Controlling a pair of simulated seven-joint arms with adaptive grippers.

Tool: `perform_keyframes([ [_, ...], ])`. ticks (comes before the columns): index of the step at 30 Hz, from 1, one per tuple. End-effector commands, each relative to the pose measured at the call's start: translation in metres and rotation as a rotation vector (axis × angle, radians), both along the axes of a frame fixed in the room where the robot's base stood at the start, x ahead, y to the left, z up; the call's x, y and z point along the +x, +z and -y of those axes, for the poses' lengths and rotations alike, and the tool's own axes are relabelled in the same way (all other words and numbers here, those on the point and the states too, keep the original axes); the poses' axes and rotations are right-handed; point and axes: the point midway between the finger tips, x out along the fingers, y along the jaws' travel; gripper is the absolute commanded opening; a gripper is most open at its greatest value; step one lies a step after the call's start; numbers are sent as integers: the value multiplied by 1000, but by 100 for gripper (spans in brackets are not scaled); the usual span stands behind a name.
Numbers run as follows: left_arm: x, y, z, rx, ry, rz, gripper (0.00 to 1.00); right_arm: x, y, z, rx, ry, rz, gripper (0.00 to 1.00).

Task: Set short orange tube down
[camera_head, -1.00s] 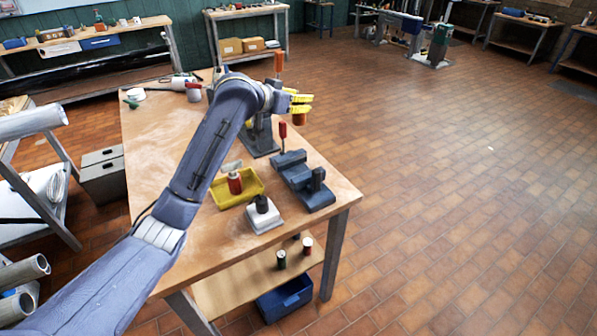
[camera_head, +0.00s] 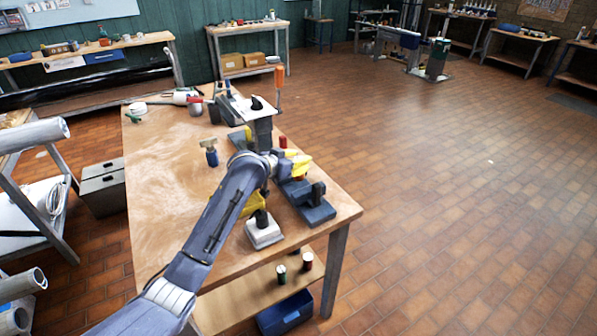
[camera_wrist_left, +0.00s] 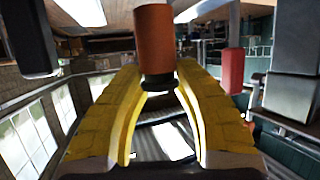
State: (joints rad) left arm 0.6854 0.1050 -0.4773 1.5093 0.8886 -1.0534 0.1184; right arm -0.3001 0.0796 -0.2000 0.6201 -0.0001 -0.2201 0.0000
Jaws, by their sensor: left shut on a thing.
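The short orange tube (camera_wrist_left: 155,40) is between the yellow fingers of my left gripper in the left wrist view, with a dark narrow end below it. My left gripper (camera_head: 302,163) is shut on it, above the dark blue-grey fixture near the table's right edge. A red handle (camera_head: 283,142) stands just behind the gripper; a red handle also shows in the left wrist view (camera_wrist_left: 232,70). My right gripper is not in view.
The fixture (camera_head: 316,209) lies along the right edge of the wooden table (camera_head: 165,215). A white-based block (camera_head: 264,234) stands in front. A yellow tray (camera_head: 248,207) is mostly hidden by my arm. A taller orange-topped post (camera_head: 279,76) stands farther back.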

Motion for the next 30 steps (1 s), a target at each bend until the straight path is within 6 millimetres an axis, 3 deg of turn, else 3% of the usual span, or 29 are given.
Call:
perform_keyframes([
  [12, 0, -40, 0, 0, 0, -1, 0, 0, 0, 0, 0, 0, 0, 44],
  [27, 0, -46, 0, 0, 0, 0, 0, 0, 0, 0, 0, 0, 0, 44],
  [28, 0, -46, 0, 1, 0, -1, 34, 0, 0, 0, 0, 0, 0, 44],
  [30, 0, -46, 0, 0, 0, 0, 42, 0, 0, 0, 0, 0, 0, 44],
])
